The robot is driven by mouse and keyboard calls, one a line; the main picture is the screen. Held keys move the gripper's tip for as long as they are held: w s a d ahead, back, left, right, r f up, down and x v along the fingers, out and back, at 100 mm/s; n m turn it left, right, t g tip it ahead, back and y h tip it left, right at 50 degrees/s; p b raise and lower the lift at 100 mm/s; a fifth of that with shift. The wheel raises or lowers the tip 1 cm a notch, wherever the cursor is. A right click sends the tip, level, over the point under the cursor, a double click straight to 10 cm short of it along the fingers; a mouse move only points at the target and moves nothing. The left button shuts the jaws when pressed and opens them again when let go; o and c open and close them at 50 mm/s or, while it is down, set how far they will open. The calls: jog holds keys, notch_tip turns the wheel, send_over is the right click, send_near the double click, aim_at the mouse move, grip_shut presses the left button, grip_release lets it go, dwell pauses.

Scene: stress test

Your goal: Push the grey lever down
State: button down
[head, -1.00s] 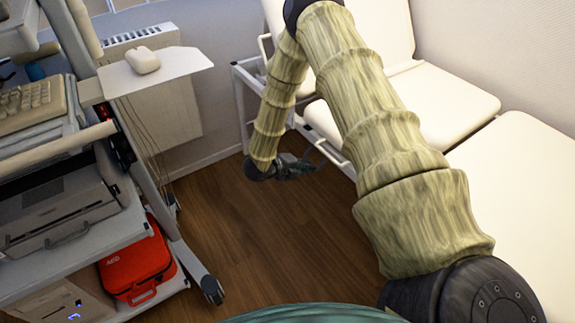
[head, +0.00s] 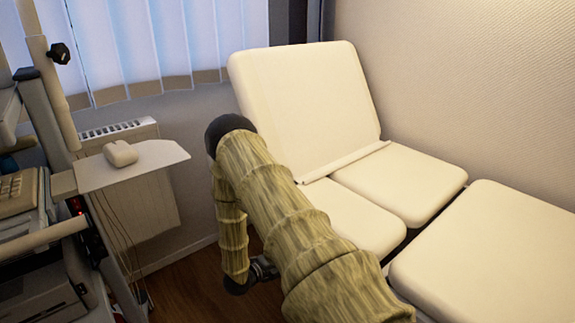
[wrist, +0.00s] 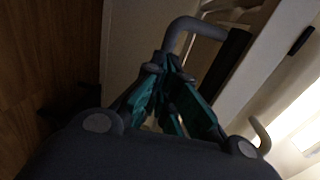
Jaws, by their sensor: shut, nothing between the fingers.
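The grey lever (wrist: 195,25) shows in the wrist view as a bent grey bar near the top middle, beside the couch frame. My gripper (wrist: 167,65) is shut and empty, with its teal and dark fingers together. Its fingertips are at the lower left end of the lever and overlap it in the picture; I cannot tell whether they touch. In the head view my gripper (head: 264,268) is low beside the couch, partly hidden behind my own arm. The lever cannot be made out in the head view.
A cream examination couch (head: 430,185) with a raised backrest stands at the right, close to my arm. A trolley shelf (head: 140,168) with a white mouse (head: 120,153) is on the left, before a radiator (head: 150,205). Some wooden floor (head: 200,297) is clear between them.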

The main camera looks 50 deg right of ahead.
jog(key=shift+a, duration=0.1)
jog(key=r+v, duration=0.1)
jog(key=v, duration=1.3)
jog(key=shift+p, duration=0.45)
jog(key=shift+f, duration=0.15)
